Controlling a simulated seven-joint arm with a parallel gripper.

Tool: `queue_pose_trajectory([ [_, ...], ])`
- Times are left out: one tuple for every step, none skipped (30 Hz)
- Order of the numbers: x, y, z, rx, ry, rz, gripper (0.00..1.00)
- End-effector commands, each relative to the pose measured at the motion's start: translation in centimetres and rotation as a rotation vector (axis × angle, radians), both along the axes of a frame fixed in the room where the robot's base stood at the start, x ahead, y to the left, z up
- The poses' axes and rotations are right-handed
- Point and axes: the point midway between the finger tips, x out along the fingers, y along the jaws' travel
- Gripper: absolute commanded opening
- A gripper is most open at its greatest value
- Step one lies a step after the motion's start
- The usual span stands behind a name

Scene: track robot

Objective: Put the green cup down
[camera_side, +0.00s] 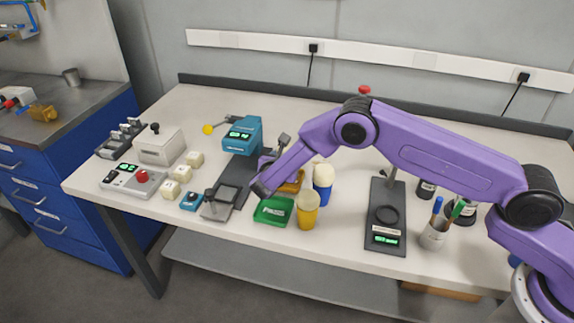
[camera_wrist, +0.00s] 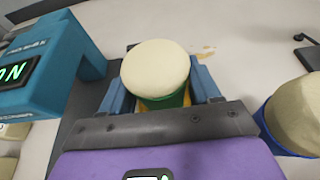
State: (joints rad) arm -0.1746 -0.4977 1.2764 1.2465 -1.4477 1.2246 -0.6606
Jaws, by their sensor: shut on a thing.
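The green cup (camera_wrist: 168,100) has a domed cream-coloured top and sits between the blue fingers of my gripper (camera_wrist: 161,88) in the wrist view. My gripper is shut on it. An orange tray (camera_wrist: 138,112) shows just beneath and beside the cup. Whether the cup touches the tray cannot be told. In the side view my purple arm hides the cup, and part of the orange tray (camera_side: 293,184) shows beside the arm. A green tray (camera_side: 273,209) lies in front of it.
A blue cup (camera_side: 323,182) with a cream top and a yellow cup (camera_side: 307,211) stand close to the right. A teal machine (camera_side: 243,134) with a lit display stands to the left. A dark scale-like stand (camera_side: 386,215) is further right.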

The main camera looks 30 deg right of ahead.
Motion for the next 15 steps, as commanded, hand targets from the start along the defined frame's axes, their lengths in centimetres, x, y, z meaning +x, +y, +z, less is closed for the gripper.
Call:
queue_pose_trajectory([
  [0.0,0.0,-0.8,-0.002,0.002,0.0,0.25],
  [0.0,0.0,-1.1,-0.001,0.001,0.0,0.25],
  [0.0,0.0,-1.6,-0.002,0.002,0.0,0.25],
  [0.0,0.0,-1.8,-0.001,0.001,-0.001,0.25],
  [0.0,0.0,-2.0,0.0,0.0,0.0,0.25],
  [0.0,0.0,-2.2,0.0,0.0,0.0,0.25],
  [0.0,0.0,-2.3,0.0,0.0,0.0,0.25],
  [0.0,0.0,-2.3,0.0,0.0,0.0,0.25],
  [0.0,0.0,-2.3,0.0,0.0,0.0,0.25],
  [0.0,0.0,-2.3,0.001,-0.001,0.0,0.25],
  [0.0,0.0,-2.3,0.001,-0.001,0.0,0.25],
  [0.0,0.0,-2.3,0.0,0.0,0.0,0.25],
  [0.0,0.0,-2.3,0.0,0.0,0.0,0.25],
  [0.0,0.0,-2.3,0.0,0.0,0.0,0.25],
  [0.0,0.0,-2.3,0.0,0.0,0.0,0.25],
])
